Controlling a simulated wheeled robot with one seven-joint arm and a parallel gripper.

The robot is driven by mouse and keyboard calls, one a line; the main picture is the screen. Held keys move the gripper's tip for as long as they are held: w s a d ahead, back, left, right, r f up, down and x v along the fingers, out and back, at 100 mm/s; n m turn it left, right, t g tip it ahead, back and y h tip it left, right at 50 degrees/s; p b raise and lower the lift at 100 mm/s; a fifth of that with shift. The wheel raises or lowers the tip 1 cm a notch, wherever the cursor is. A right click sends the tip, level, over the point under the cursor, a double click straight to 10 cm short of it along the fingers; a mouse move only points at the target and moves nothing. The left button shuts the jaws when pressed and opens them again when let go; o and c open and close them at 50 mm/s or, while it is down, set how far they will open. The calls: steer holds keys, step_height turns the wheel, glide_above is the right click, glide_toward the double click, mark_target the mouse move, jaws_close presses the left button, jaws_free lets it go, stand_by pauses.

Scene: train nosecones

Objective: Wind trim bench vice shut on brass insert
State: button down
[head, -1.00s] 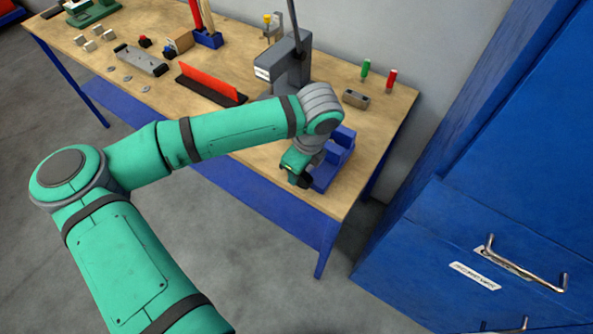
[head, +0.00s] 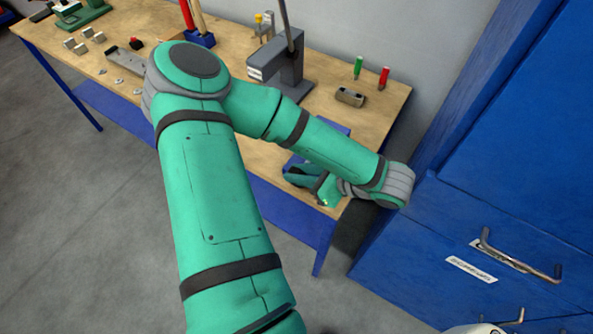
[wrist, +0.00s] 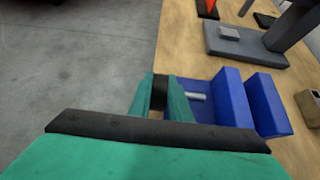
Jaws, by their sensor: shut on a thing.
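The blue bench vice (head: 335,127) stands at the front right corner of the workbench, partly covered by my arm in the head view. In the wrist view its two blue jaw blocks (wrist: 232,97) stand side by side, with a short grey screw (wrist: 195,97) coming out towards my gripper. My gripper (wrist: 162,95) is at the screw end, shut on the vice's dark handle (wrist: 159,90); it also shows at the bench edge in the head view (head: 313,181). I cannot make out the brass insert; the space between the jaws is hidden.
A grey press (head: 283,72) stands behind the vice. A small grey block (head: 350,97), a green tool (head: 358,68) and a red tool (head: 384,77) stand at the bench's back right. A blue cabinet (head: 460,225) is close on the right of my arm.

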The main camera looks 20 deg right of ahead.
steer(key=shift+t+y, duration=0.5)
steer(key=shift+t, duration=0.1)
steer(key=shift+d, duration=0.15)
steer(key=shift+s, duration=0.1)
steer(key=c, duration=1.6)
jaws_free()
steer(key=shift+c, duration=0.2)
